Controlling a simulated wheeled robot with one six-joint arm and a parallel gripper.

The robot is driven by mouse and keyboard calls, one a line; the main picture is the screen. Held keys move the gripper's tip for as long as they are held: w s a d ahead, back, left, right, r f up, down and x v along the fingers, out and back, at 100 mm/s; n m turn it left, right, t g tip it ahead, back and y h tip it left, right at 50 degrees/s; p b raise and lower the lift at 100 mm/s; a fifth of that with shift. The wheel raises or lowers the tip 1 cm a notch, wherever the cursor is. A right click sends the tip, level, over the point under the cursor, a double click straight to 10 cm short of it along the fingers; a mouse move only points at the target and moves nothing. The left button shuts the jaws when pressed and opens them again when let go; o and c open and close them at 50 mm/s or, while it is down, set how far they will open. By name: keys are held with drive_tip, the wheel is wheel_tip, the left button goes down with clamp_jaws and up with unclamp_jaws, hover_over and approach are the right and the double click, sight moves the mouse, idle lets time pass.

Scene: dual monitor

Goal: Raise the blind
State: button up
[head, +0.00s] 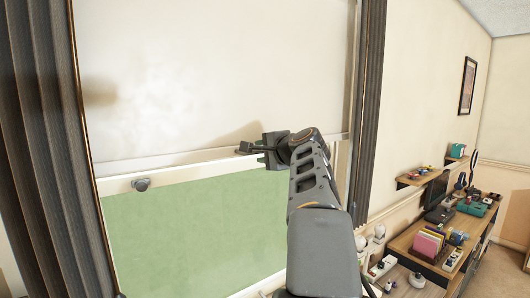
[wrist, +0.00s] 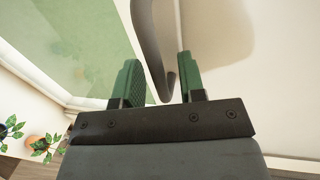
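The white blind (head: 215,75) covers the upper part of the window, its lower edge slanting across the picture above the green pane. A dark handle (head: 245,148) sits at the blind's lower edge on the right. The handle (wrist: 150,45) also shows in the wrist view as a curved dark grey bar. My gripper (head: 263,152) is at this handle. In the wrist view my gripper (wrist: 159,68) is open, with its green-padded fingers on either side of the bar. A gap shows beside the left finger; I cannot tell whether the right finger touches the bar.
A grey knob (head: 141,184) is on the left of the window. Dark curtains hang at the left (head: 45,140) and right (head: 370,110) of the window. A cluttered desk (head: 455,235) and a small wall shelf (head: 420,178) stand to the right. Potted plants (wrist: 40,145) show in the wrist view.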

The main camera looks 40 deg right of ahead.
drive_tip(key=b+v, duration=0.3)
drive_tip(key=v, duration=1)
drive_tip(key=shift+s+b, duration=0.4)
drive_tip(key=d+f+n+g+h, duration=0.15)
drive_tip(key=d+f+g, duration=0.25)
drive_tip(key=f, duration=0.7)
drive_tip(key=a+f+n+g, duration=0.25)
drive_tip(key=a+f, duration=0.25)
drive_tip(key=f, duration=0.4)
drive_tip(key=s+a+f+n+g+y, duration=0.1)
drive_tip(key=a+f+n+g+y, duration=0.1)
drive_tip(key=a+f+n, duration=0.5)
drive_tip(key=a+f+n+g+y, duration=0.1)
drive_tip(key=a+f+n, duration=0.7)
drive_tip(key=a, duration=1)
wheel_tip(320, 180, down, 5)
drive_tip(key=shift+s+a+r+n+g+y, duration=0.15)
drive_tip(key=shift+s+a+n+g+y, duration=0.15)
drive_tip(key=shift+g, duration=0.35)
drive_tip(key=shift+c, duration=0.3)
